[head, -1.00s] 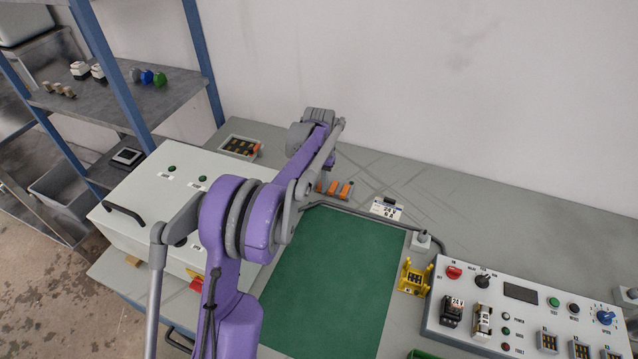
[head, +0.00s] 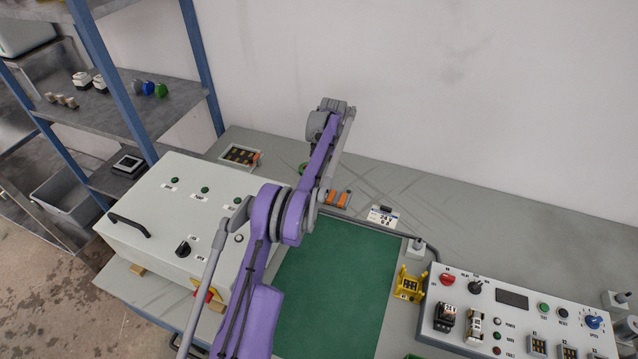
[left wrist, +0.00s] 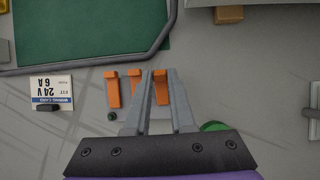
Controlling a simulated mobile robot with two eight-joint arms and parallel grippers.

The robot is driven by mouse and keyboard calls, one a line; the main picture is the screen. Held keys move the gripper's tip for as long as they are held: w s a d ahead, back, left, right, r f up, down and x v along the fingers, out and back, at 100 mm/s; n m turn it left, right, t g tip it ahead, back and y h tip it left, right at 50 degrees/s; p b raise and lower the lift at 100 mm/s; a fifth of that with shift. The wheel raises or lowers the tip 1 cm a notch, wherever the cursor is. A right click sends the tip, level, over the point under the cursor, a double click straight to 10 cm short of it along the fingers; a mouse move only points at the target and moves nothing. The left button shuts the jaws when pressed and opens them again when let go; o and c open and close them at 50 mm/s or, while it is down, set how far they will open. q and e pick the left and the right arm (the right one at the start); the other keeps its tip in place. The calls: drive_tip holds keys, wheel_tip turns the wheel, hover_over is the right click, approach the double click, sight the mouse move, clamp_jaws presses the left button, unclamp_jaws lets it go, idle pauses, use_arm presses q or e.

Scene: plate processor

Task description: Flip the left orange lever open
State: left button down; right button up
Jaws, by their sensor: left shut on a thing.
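A small grey connector block (left wrist: 123,116) with three orange levers lies on the bench behind the green mat. In the left wrist view, the rightmost orange lever (left wrist: 161,90) sits between the fingers of my left gripper (left wrist: 159,76), which is shut on it. The middle orange lever (left wrist: 135,78) is partly covered by a finger, and the other orange lever (left wrist: 112,90) stands clear at the left. In the head view, two orange levers (head: 345,199) show beside my purple arm. The arm hides the third lever and the gripper's fingertips. My right gripper is not in view.
A grey cable (left wrist: 85,63) runs along the green mat (head: 335,285). A 24 V 6 A card (head: 382,216) lies right of the levers. A white cabinet (head: 150,215) stands left, a control panel (head: 520,310) right. A round green thing (left wrist: 213,127) is close to the gripper.

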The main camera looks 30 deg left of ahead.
use_arm(q)
drive_tip(key=c, duration=1)
unclamp_jaws()
drive_tip(key=shift+c, duration=0.2)
drive_tip(key=shift+r, duration=0.1)
wheel_tip(320, 180, up, 10)
drive_tip(key=p, duration=0.1)
